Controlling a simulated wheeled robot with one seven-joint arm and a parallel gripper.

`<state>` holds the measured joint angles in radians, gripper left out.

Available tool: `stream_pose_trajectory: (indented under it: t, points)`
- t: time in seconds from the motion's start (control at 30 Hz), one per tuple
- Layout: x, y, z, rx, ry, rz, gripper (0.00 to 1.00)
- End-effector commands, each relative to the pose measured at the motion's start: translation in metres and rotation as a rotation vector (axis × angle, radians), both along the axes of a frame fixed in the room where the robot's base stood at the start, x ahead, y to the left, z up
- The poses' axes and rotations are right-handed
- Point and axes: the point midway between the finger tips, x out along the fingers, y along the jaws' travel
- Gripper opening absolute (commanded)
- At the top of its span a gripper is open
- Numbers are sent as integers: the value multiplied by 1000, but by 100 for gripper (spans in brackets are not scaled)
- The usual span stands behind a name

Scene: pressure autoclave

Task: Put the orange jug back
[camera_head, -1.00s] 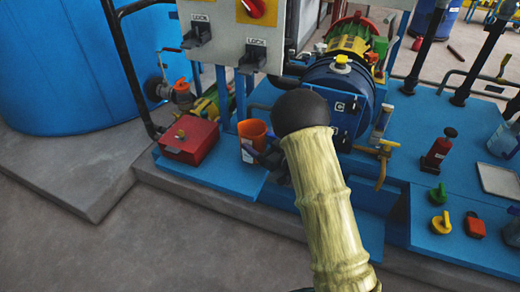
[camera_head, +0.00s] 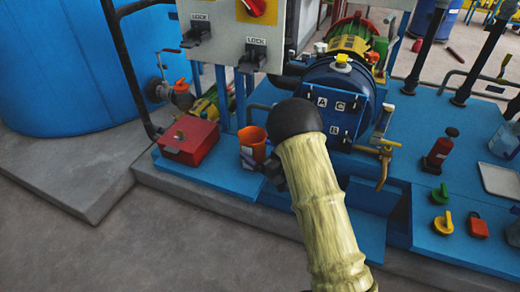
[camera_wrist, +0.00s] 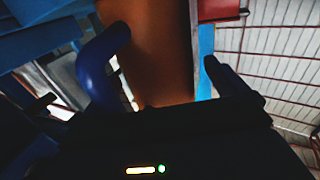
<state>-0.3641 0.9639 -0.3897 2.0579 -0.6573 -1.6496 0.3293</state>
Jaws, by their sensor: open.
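The orange jug (camera_head: 252,138) stands on the blue platform, right of the red box, with a pale label on its side. My gripper (camera_head: 270,168) is beside its right side in the head view, dark and partly hidden by my arm. In the wrist view the jug's brown-orange wall (camera_wrist: 155,60) fills the middle, between the two dark fingers of my gripper (camera_wrist: 162,55). The jaws are open around it. Whether a finger touches the jug, I cannot tell. The jug's base is partly hidden in the head view.
The red box (camera_head: 188,141) sits left of the jug. The control panel (camera_head: 228,28) with lock handles rises behind. The blue autoclave (camera_head: 335,92) stands to the right, with a brass valve (camera_head: 385,160) on its right. Grey floor (camera_head: 160,235) in front is clear.

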Motion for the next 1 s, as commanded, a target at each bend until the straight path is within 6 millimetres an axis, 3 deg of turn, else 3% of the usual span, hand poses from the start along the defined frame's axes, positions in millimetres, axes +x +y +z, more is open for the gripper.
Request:
stream_pose_trajectory:
  t: [0.27,0.73,1.0]
  points:
    - [-13,-17,3,-1,2,-4,98]
    - [-72,-81,2,-1,3,-4,98]
    - [-81,-89,2,0,0,0,98]
